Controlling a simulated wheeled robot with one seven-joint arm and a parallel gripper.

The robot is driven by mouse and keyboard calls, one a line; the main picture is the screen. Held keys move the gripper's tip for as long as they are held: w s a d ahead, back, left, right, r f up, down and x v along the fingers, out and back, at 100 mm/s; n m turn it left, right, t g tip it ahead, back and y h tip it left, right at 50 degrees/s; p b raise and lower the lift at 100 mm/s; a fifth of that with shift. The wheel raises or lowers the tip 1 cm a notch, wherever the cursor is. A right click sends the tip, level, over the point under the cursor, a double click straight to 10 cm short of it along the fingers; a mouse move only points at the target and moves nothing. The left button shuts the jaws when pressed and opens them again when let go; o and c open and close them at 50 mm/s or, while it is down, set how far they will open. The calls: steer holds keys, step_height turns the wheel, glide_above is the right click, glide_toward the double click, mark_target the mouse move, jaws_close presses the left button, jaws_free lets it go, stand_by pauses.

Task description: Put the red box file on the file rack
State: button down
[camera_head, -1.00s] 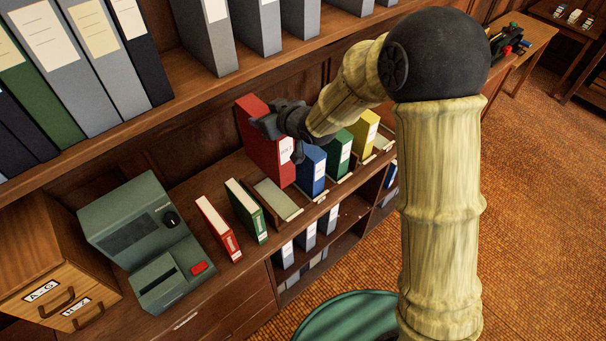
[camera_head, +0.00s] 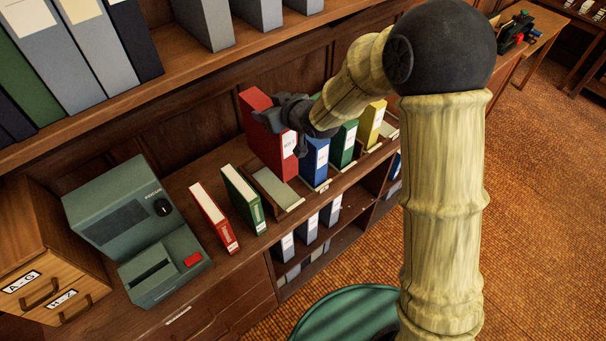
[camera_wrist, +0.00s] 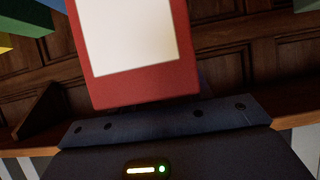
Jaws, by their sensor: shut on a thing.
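The red box file (camera_head: 266,138) is upright in my gripper (camera_head: 281,121), which is shut on its upper part. It is at the file rack (camera_head: 290,207), just left of the blue box file (camera_head: 315,160) and close to it. An empty, pale-floored slot shows to the left of the red file's lower end. I cannot tell whether its bottom touches the rack. In the wrist view the red file (camera_wrist: 148,88) with its white label stands in front of the gripper body; the fingertips are hidden.
Green (camera_head: 344,143) and yellow (camera_head: 371,124) box files stand in the rack further right. Left of the rack are a thin green binder (camera_head: 243,198), a red binder (camera_head: 214,217), a grey-green machine (camera_head: 135,230) and a wooden drawer box (camera_head: 45,260). A shelf of grey files hangs above.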

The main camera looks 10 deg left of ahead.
mark_target(274, 148)
steer(key=shift+f+b, duration=0.55)
steer(key=shift+f, duration=4.25)
steer(key=shift+f, duration=0.15)
steer(key=shift+f+p, duration=0.75)
steer(key=shift+f, duration=1.25)
steer(key=c, duration=0.6)
jaws_free()
steer(key=shift+f, duration=0.15)
